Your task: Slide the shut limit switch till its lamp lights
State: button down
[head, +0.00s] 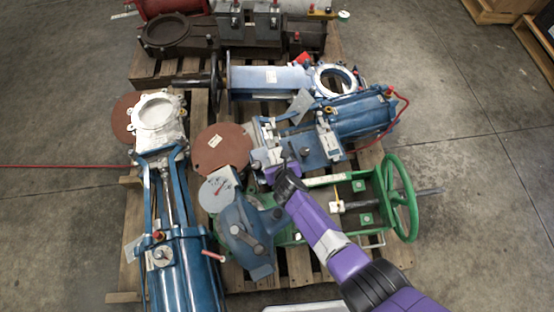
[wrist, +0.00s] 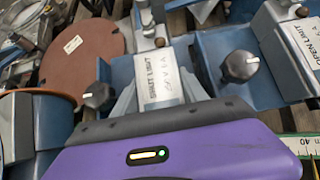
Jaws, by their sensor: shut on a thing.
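The shut limit switch (wrist: 160,75) is a pale block with a printed label, on a blue bracket in the middle of the wrist view. My gripper (wrist: 158,95) is shut on it, its grey fingers on its left and right sides. A small dark reddish nub (wrist: 160,42) stands at its far end; I cannot tell whether this is the lamp, and I see no glow there. Dark knobs with pale marks sit left (wrist: 98,95) and right (wrist: 240,66). In the head view my gripper (head: 276,168) reaches the bracket beside the brown disc, and the switch is largely hidden.
The open limit switch (wrist: 298,40) sits at the right of the wrist view.

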jog(key=c, duration=0.9)
grip_release()
jog(key=shift+s+d+r+p, duration=0.1)
jog(key=shift+s+r+p, duration=0.3)
jog(key=shift+r+p, duration=0.15)
jog(key=p+v, duration=0.5)
jog(key=v, duration=0.1)
jog(key=shift+s+r, duration=0.1)
jog(key=shift+s, duration=0.2)
